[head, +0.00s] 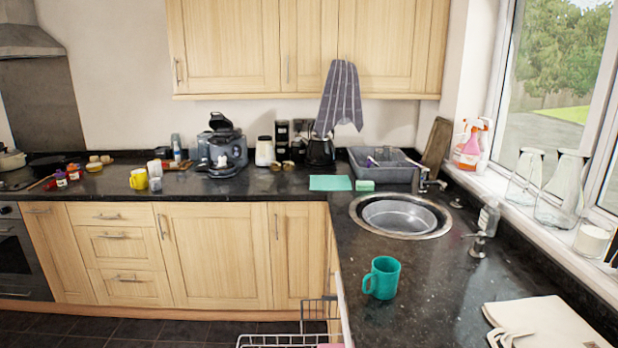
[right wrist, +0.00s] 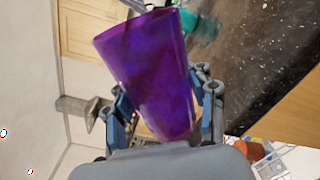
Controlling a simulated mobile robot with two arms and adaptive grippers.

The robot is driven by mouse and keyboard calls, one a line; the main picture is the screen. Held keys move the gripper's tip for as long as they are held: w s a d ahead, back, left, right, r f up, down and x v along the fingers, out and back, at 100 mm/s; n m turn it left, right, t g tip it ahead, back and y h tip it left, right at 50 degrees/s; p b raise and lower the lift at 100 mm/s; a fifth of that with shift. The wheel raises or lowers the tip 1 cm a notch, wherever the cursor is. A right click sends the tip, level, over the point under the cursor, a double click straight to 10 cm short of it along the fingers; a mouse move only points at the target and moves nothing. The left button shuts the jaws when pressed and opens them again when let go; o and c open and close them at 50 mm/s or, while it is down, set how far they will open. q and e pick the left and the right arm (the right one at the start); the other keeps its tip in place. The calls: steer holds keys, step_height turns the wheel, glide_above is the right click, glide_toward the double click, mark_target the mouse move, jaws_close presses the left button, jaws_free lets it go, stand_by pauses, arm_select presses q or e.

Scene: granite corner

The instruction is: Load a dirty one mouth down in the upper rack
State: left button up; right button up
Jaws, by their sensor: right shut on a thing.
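A purple cup (right wrist: 150,75) fills the middle of the right wrist view, its wide end toward the upper left and its narrow end toward my gripper. My right gripper (right wrist: 163,105) is shut on it, with a blue-grey finger on each side. The head view shows neither this cup nor either gripper. A wire rack (head: 268,341) shows at the bottom edge of the head view, below the counter; most of it is cut off. A teal mug (head: 382,278) stands upright on the dark counter. I cannot tell whether it is dirty.
The round sink (head: 357,225) holds a metal basin (head: 400,216). A white board (head: 545,322) lies at the counter's right front. Glass bottles (head: 560,190) stand on the sill. A yellow mug (head: 139,179) is on the back counter. The counter around the teal mug is clear.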

steer(key=shift+o, duration=0.2)
steer(key=shift+r+m, duration=0.1)
steer(key=shift+m, duration=0.5)
steer(key=m, duration=0.4)
steer(key=shift+d, duration=0.15)
steer(key=m, duration=0.5)
steer(key=shift+m, duration=0.3)
steer(key=shift+c, duration=0.2)
steer(key=shift+m+p, duration=0.3)
steer(key=shift+m, duration=0.9)
